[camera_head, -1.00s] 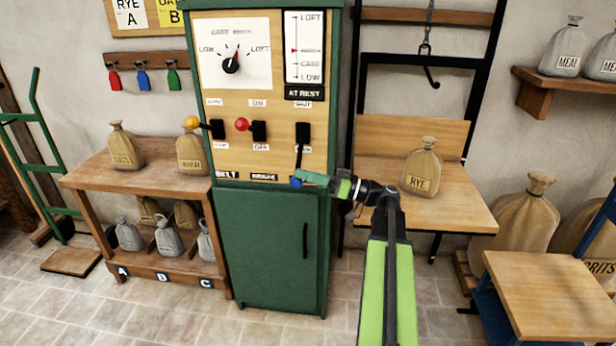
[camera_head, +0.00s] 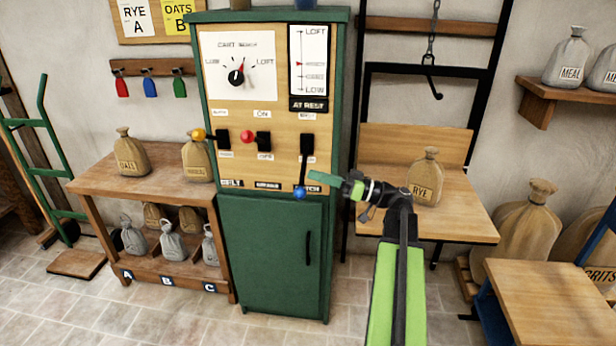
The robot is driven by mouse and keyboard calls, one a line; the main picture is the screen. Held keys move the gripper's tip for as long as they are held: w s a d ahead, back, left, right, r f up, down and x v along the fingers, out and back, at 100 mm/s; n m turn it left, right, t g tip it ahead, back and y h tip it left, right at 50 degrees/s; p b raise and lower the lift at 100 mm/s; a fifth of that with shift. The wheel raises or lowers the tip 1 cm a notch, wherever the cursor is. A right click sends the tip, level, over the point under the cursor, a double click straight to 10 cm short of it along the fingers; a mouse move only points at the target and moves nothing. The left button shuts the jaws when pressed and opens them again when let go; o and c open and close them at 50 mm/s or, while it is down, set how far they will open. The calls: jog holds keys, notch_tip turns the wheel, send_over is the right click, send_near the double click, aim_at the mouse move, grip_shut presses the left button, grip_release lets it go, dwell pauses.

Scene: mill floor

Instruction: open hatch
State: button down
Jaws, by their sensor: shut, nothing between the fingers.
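The green control cabinet (camera_head: 341,100) stands in the middle with a wooden panel of levers. The hatch lever (camera_head: 301,175) is the rightmost one; it hangs down from its black slot, with a blue knob (camera_head: 300,194) at its lower end. The label below it is partly readable as "...TCH". My gripper (camera_head: 318,177) is shut and empty, just right of and slightly above the blue knob. I cannot tell whether it touches the lever. No hatch door is clearly identifiable.
The red-knob lever (camera_head: 247,137) and yellow-knob lever (camera_head: 199,134) are to the left on the panel. A rye sack (camera_head: 425,178) sits on the wooden platform (camera_head: 465,220) at right, behind my arm. A sack shelf (camera_head: 100,185) stands at left.

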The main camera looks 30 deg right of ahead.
jog(key=b+v, duration=0.1)
jog(key=v, duration=0.6)
jog(key=shift+d, duration=0.2)
jog(key=shift+w+f, duration=0.15)
